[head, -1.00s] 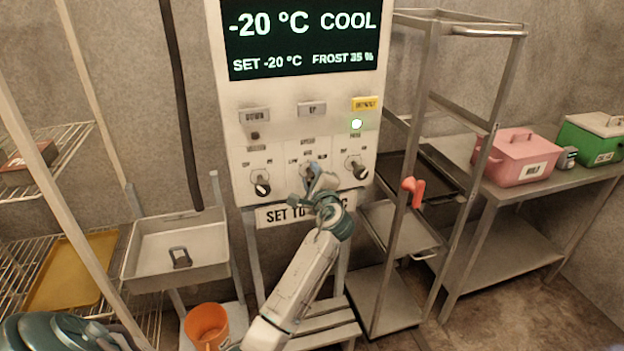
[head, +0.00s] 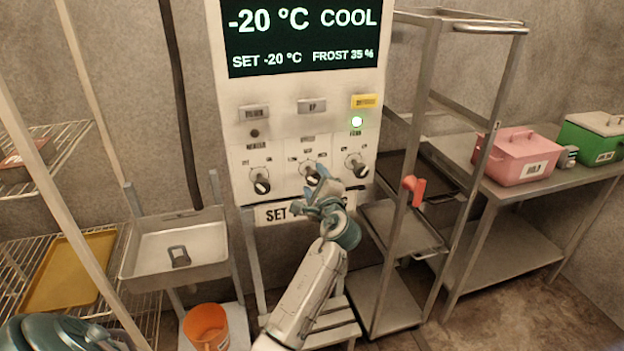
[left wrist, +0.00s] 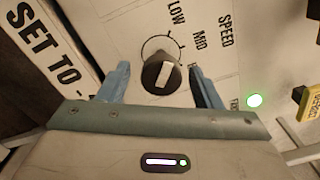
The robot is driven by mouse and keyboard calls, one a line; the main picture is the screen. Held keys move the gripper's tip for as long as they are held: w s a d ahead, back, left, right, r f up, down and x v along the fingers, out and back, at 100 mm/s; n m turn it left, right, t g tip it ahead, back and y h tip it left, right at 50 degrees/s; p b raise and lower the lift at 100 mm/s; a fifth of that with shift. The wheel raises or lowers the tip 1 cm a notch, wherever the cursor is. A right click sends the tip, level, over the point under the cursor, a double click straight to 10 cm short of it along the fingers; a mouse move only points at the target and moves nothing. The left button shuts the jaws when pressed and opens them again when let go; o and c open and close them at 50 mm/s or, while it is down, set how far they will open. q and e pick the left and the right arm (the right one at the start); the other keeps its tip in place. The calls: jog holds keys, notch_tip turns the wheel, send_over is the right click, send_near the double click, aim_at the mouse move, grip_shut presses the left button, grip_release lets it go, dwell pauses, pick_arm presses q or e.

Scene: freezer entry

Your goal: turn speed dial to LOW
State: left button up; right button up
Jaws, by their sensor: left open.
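The speed dial (head: 312,174) is the middle one of three black knobs on the white control panel (head: 290,105). In the left wrist view, the speed dial (left wrist: 160,74) shows a white pointer bar, tilted slightly right of up in that picture. LOW and MID labels show beside it; a third label is partly hidden by a finger. My left gripper (head: 316,196) is open, just below the dial in the head view. In the left wrist view its fingers (left wrist: 159,76) stand on either side of the dial, with gaps visible. My right gripper is not in view.
Another knob flanks the dial on each side: left (head: 260,181) and right (head: 357,166). A SET TO sign (head: 273,215) hangs below, partly covered by my gripper. A metal rack (head: 405,225) stands close right, a steel basin (head: 178,245) left, and an orange bucket (head: 207,326) lower left.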

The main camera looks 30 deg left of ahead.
pick_arm(q)
jog(key=b+v, duration=0.1)
jog(key=v, duration=0.6)
jog(key=shift+d+b, duration=0.2)
jog(key=shift+b, duration=0.15)
jog(key=shift+s, duration=0.1)
